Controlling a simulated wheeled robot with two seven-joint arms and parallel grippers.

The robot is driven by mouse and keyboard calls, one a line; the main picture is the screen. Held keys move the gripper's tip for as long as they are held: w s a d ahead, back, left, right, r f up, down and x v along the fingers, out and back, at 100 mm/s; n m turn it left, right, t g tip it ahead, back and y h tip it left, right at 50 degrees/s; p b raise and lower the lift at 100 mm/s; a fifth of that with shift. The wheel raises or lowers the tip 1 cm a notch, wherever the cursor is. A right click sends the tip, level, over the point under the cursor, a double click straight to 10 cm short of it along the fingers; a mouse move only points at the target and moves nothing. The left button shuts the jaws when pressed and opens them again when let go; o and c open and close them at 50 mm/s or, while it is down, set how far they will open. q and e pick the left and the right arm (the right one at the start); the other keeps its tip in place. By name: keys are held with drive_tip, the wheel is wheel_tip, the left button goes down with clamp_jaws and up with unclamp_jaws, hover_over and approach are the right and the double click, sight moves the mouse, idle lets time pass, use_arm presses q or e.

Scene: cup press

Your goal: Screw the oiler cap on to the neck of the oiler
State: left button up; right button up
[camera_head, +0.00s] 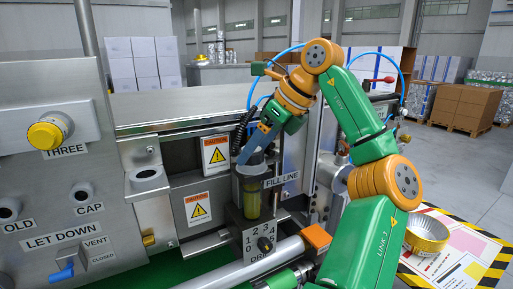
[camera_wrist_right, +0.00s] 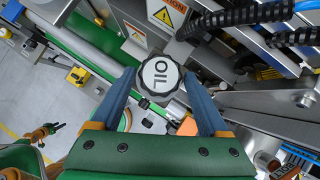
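The oiler (camera_head: 252,198) stands upright on the machine front by the "FILL LINE" label, a clear cup with yellowish liquid. The oiler cap (camera_wrist_right: 161,78), round with a pale disc reading "OIL", lies between my blue fingertips in the right wrist view. My right gripper (camera_head: 246,152) reaches down from the upper right to the oiler's grey top in the head view. My left gripper is not in view.
A control panel (camera_head: 50,180) with knobs stands at left. Caution signs (camera_head: 197,207), a black coiled hose (camera_head: 242,128) and blue tubing are close to the oiler. A silver cylinder (camera_head: 270,255) lies below. A tape roll (camera_head: 428,232) sits at right.

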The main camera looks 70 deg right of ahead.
drive_tip(key=shift+o, duration=0.8)
drive_tip(key=shift+r, duration=0.1)
drive_tip(key=p+v, duration=0.2)
drive_tip(key=v, duration=0.5)
drive_tip(key=shift+s, duration=0.1)
